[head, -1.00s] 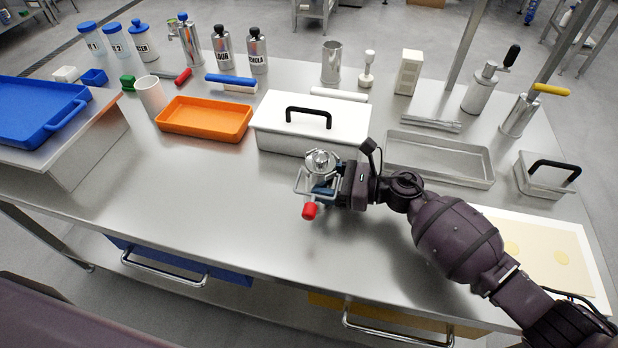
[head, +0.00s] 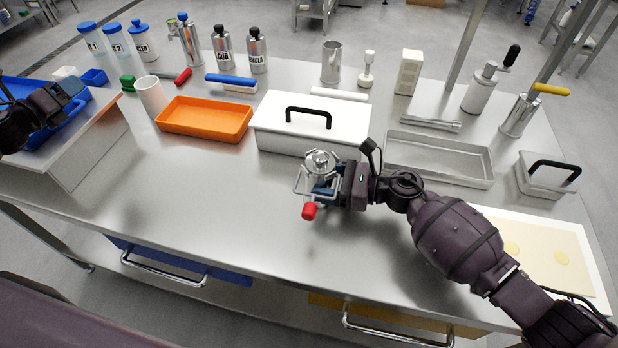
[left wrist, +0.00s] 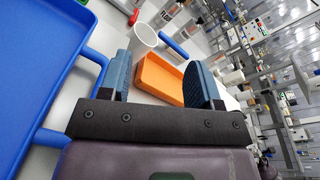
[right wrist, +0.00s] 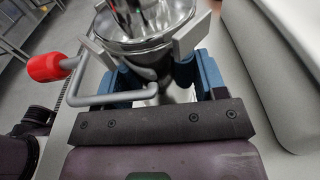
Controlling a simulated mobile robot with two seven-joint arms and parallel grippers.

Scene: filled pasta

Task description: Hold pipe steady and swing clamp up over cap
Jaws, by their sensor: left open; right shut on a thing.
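A metal pipe with a cap (head: 320,158) stands at the front middle of the table. A wire clamp with a red end (head: 309,211) hangs out to its front left, its red end low and beside the pipe, not over the cap. In the right wrist view the pipe and cap (right wrist: 150,25) and the clamp's red end (right wrist: 52,67) show close up. My right gripper (head: 328,188) is shut on the pipe below the cap. My left gripper (head: 72,92) is open and empty, above the blue tray at the far left; its blue fingers (left wrist: 165,85) stand apart in the left wrist view.
A white box with a black handle (head: 350,125) stands right behind the pipe. An orange tray (head: 205,136) and a white cup (head: 151,95) are to the left. A blue tray (head: 60,137) sits on a raised platform. The table front left of the pipe is clear.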

